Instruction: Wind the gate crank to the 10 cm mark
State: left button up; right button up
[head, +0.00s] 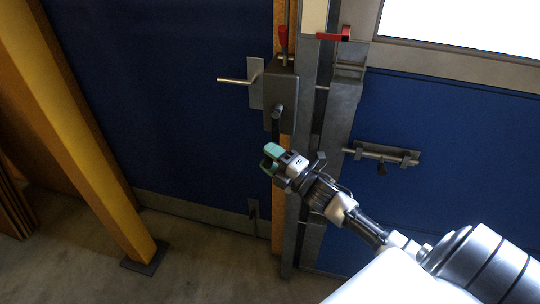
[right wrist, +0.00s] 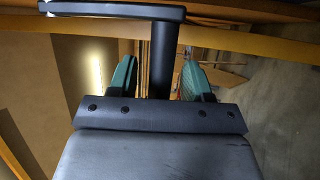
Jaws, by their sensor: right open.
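The gate crank (head: 276,126) hangs down from a grey gearbox (head: 281,88) on the post between two blue panels. In the right wrist view, the crank's dark arm (right wrist: 115,10) crosses the top and its dark grip (right wrist: 162,55) runs down between two green fingers. My right gripper (head: 272,158) is at the crank's lower end, open around the grip, with a gap visible on each side. A red pointer (head: 334,35) stands by a cream strip (head: 314,16) at the top; no marks are readable. My left gripper is not in view.
A red-handled lever (head: 283,42) stands above the gearbox, and a pale handle (head: 232,81) sticks out left. A sliding bolt (head: 382,154) is on the right blue panel. A yellow post (head: 85,130) stands at the left. The floor (head: 195,250) between is clear.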

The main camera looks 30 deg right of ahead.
jog(key=shift+w, duration=0.1)
grip_shut()
dwell(0.3)
